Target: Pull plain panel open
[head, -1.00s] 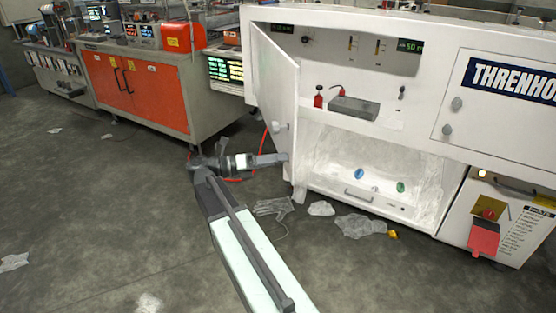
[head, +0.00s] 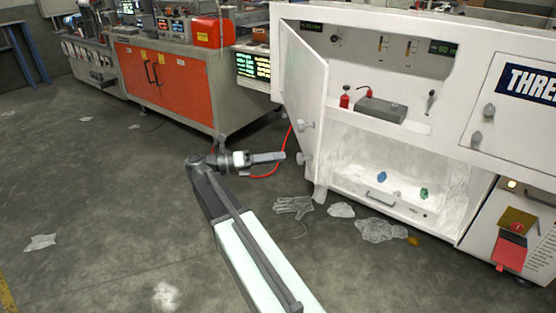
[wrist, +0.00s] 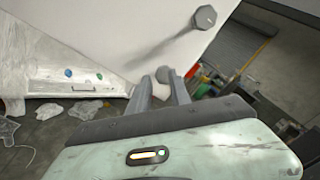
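The plain white panel (head: 304,75) at the left end of the white cabinet stands swung outward. It carries two round knobs, an upper one (head: 305,125) and a lower one (head: 303,158). My gripper (head: 284,156) is just left of the lower knob in the head view, with a small gap. In the wrist view the panel (wrist: 110,35) fills the upper left. The lower knob (wrist: 165,74) shows just beyond and between the tips of my open gripper (wrist: 164,82), and the upper knob (wrist: 204,17) is above right. Nothing is held.
The open bay (head: 370,165) behind the panel holds blue and green pieces. A glove (head: 293,204) and crumpled plastic (head: 380,230) lie on the floor below. A red hose (head: 270,172) runs behind my gripper. An orange-doored cabinet (head: 165,80) stands left. Floor at left is mostly clear.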

